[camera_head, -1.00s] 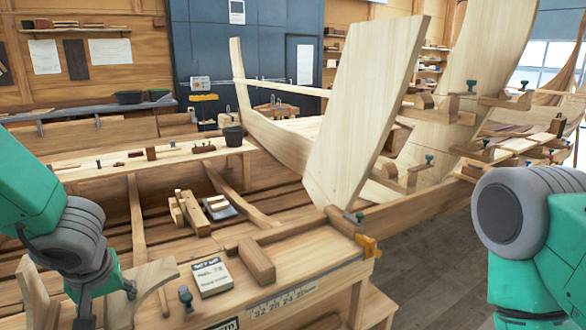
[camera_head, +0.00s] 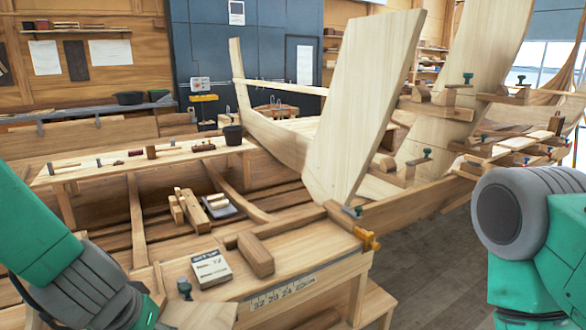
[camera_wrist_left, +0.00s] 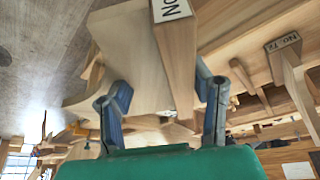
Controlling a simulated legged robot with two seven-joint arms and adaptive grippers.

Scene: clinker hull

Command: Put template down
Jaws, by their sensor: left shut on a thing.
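The template is a pale flat wooden piece (camera_wrist_left: 130,60) in the left wrist view, with a browner wooden bar (camera_wrist_left: 175,60) against it that ends in a partly cut-off "No" label. I cannot tell whether the bar is part of the template. My left gripper (camera_wrist_left: 162,85) is shut on the template, with one blue-grey finger on each side. In the head view a pale wooden piece (camera_head: 200,315), probably the template, shows low at the bottom edge beside my left wrist; the fingers are hidden there. My right gripper is out of view; only its arm shows.
The near bench (camera_head: 300,262) carries a labelled booklet (camera_head: 211,267), a wooden block (camera_head: 256,255), a dark-topped clamp (camera_head: 184,288) and an orange clamp (camera_head: 367,238). Tall pale boards (camera_head: 365,105) rise behind it. Another piece labelled "No. 12" (camera_wrist_left: 283,43) shows at right in the wrist view.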

